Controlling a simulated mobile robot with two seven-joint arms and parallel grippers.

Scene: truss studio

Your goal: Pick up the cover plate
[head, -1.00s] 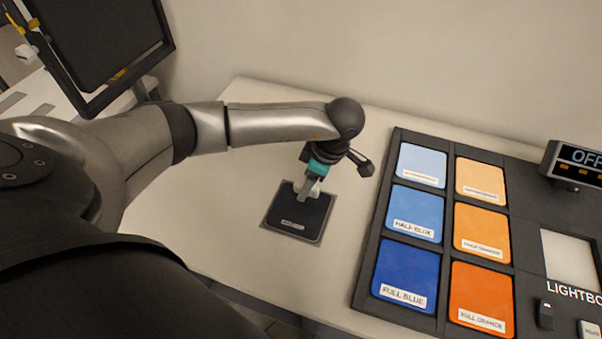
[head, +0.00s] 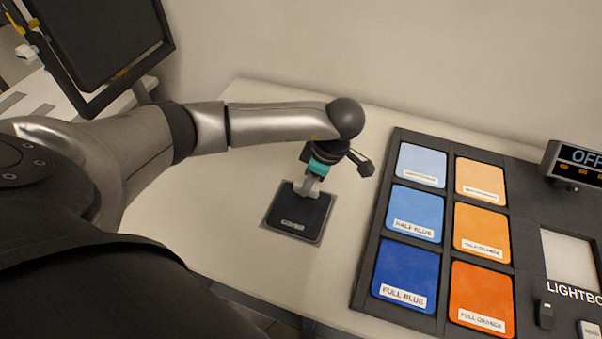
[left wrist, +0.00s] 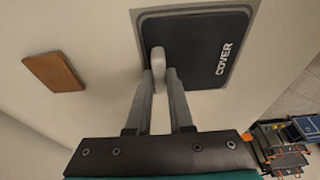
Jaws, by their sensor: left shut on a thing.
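The cover plate (head: 298,215) is a black rounded square labelled COVER. It lies on a slightly larger grey square on the white table in the head view. It also shows at the top of the left wrist view (left wrist: 190,50), with a pale upright tab (left wrist: 157,63) near one edge. My left gripper (head: 308,189) is over the plate's far edge, fingers pointing down. In the left wrist view its two fingers (left wrist: 160,78) are shut on the tab, one on each side. I cannot see a gap under the plate. My right gripper is not in view.
A black rack of blue and orange labelled panels (head: 371,215) stands right of the plate. A lightbox (head: 570,258) and an OFF display (head: 578,163) are farther right. A brown block (left wrist: 54,71) shows in the left wrist view.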

